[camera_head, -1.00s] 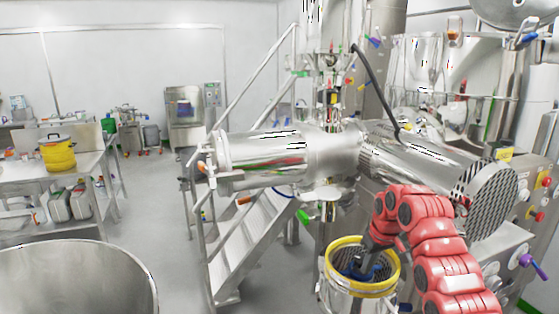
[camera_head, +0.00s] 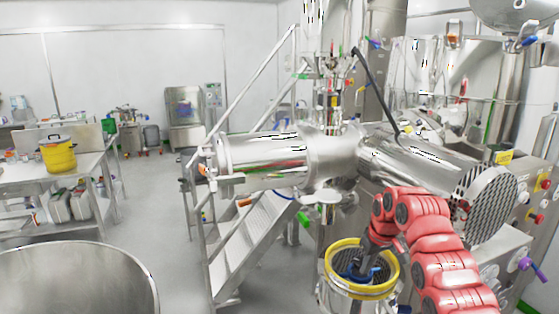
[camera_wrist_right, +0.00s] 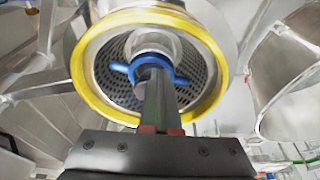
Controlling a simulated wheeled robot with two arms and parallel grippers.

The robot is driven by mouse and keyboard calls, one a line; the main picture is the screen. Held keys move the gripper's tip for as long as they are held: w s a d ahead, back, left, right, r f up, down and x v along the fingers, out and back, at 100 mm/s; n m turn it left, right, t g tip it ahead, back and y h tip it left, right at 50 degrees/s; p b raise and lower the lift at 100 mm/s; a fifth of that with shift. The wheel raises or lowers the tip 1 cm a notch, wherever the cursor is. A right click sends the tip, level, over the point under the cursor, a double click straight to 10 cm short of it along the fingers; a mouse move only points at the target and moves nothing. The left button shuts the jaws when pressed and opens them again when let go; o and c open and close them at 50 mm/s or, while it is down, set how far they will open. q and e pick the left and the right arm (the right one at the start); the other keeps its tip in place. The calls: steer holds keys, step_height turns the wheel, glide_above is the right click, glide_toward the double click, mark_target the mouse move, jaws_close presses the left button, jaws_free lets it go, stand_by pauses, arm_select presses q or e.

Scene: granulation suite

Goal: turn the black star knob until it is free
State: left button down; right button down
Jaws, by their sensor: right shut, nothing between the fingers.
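My right gripper (camera_head: 362,268) reaches down into a round metal vessel with a yellow rim (camera_head: 331,262). In the right wrist view the gripper (camera_wrist_right: 158,72) is shut, with its fingers together and pointing at the centre of the vessel. A blue hub with side arms (camera_wrist_right: 120,68) sits around that centre, just beyond the fingertips. No black star knob can be made out; the fingers cover the middle of the hub. The yellow rim (camera_wrist_right: 82,75) circles a perforated metal screen (camera_wrist_right: 112,90). My left gripper is not in view.
A large steel cylinder (camera_head: 410,160) lies horizontally above and behind the vessel. Steel steps (camera_head: 245,240) stand to the left. A big open steel bowl (camera_head: 75,280) fills the lower left. The floor between is clear.

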steer(key=shift+w+r, duration=0.1)
steer(key=shift+w, duration=0.15)
stand_by(0.7)
steer(key=shift+d+b, duration=0.1)
steer(key=shift+b, duration=0.2)
steer(key=shift+w+d+b, duration=0.15)
steer(key=shift+d+b, duration=0.4)
steer(key=shift+b, duration=0.45)
steer(key=shift+w+d, duration=0.1)
steer(key=shift+d, duration=0.2)
steer(key=shift+w+d, duration=0.1)
steer(key=shift+w, duration=0.05)
